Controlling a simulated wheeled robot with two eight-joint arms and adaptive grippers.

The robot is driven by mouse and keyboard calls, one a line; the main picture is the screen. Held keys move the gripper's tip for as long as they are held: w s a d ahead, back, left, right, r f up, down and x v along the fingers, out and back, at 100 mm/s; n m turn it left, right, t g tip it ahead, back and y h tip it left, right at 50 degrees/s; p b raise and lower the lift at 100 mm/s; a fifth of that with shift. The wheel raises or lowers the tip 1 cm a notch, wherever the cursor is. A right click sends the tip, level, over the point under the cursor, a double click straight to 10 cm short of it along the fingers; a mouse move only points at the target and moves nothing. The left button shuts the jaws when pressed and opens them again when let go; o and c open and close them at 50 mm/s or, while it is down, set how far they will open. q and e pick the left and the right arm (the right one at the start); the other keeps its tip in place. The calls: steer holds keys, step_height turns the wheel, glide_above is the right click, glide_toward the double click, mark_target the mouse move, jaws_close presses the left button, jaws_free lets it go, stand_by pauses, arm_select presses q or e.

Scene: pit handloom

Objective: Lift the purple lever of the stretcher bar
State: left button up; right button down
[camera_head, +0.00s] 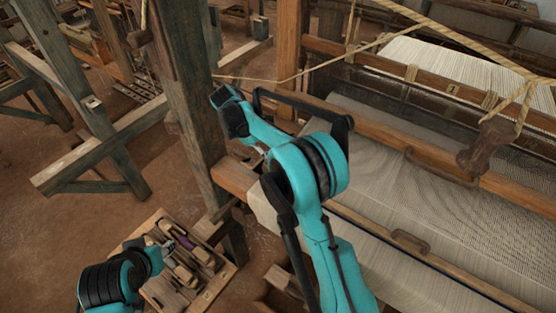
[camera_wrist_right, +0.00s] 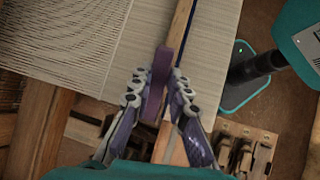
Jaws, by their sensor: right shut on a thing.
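The purple lever (camera_wrist_right: 156,85) shows in the right wrist view, upright in the picture between the fingertips of my right gripper (camera_wrist_right: 158,88). The gripper is shut on it. The wooden stretcher bar (camera_wrist_right: 181,28) runs from the top edge down to the lever, along the edge of the pale cloth (camera_wrist_right: 215,40). In the head view my right arm hides the lever and the right fingers. My left gripper (camera_head: 160,248) is at the lower left over the tool tray; its fingers are too small and covered to read.
A wooden tray (camera_head: 225,279) with several tools, one purplish, stands at the lower left. A thick loom post (camera_head: 190,95) rises left of my right arm. Cords (camera_head: 440,28) and a hanging wooden handle (camera_head: 487,146) are at the right. Brown floor (camera_head: 80,240) is open at the left.

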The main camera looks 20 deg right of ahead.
stand_by(0.3)
steer(key=c, duration=1.4)
jaws_free()
steer(key=shift+c, duration=0.2)
step_height(320, 180, up, 10)
